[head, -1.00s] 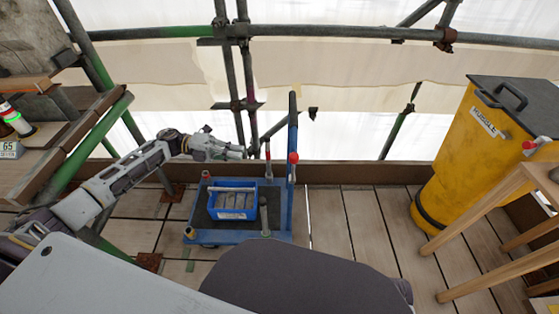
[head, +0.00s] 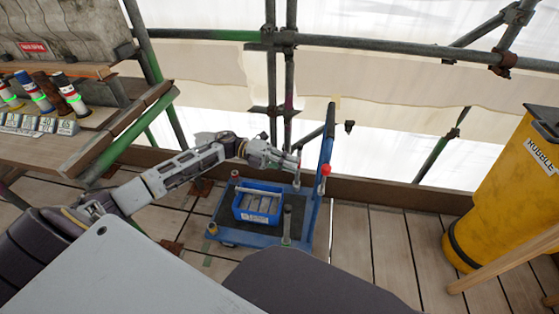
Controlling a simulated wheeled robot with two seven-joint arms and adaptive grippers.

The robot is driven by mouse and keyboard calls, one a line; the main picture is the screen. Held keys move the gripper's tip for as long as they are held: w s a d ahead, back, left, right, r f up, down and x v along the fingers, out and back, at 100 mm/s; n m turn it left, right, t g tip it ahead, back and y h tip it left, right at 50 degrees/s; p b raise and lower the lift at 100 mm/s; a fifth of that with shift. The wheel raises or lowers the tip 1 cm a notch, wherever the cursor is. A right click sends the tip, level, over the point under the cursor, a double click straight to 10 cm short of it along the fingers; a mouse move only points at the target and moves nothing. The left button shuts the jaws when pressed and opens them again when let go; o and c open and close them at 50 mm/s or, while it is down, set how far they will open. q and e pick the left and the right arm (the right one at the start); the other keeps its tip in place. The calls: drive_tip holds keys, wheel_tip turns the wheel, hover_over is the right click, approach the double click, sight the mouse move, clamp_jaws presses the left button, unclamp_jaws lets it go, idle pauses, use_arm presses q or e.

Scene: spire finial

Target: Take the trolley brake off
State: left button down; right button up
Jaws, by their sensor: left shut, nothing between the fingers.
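The trolley (head: 318,225) is a blue frame with a dark deck and a tall blue push handle (head: 328,125) on its right side. A lever with a red knob (head: 325,170) stands close to that handle; I cannot tell from its pose whether the brake is on. A blue crate (head: 257,216) with several grey blocks sits on the deck. My left gripper (head: 296,159) is shut and empty, above the far part of the trolley, left of the red knob and apart from it in the picture. It partly covers a thin post behind it. My right gripper is out of view.
A yellow bin (head: 490,205) stands at the right, by a wooden stool leg. Scaffold tubes (head: 400,46) and a toe board run behind the trolley. A wooden shelf (head: 50,150) with several banded cylinders is at the left. The floorboards (head: 390,245) right of the trolley are clear.

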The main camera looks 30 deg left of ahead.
sight(324, 173)
use_arm(q)
drive_tip(key=d, duration=0.6)
drive_tip(key=shift+w+d+f+b, duration=0.1)
drive_tip(key=shift+w+d+b, duration=0.05)
drive_tip(key=shift+w+b, duration=0.2)
drive_tip(key=shift+d, duration=0.15)
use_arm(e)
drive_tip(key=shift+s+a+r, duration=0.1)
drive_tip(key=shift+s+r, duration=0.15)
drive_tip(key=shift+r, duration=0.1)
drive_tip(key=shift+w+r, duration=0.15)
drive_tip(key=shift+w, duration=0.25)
use_arm(q)
drive_tip(key=shift+w+d+p, duration=0.1)
drive_tip(key=shift+p, duration=0.3)
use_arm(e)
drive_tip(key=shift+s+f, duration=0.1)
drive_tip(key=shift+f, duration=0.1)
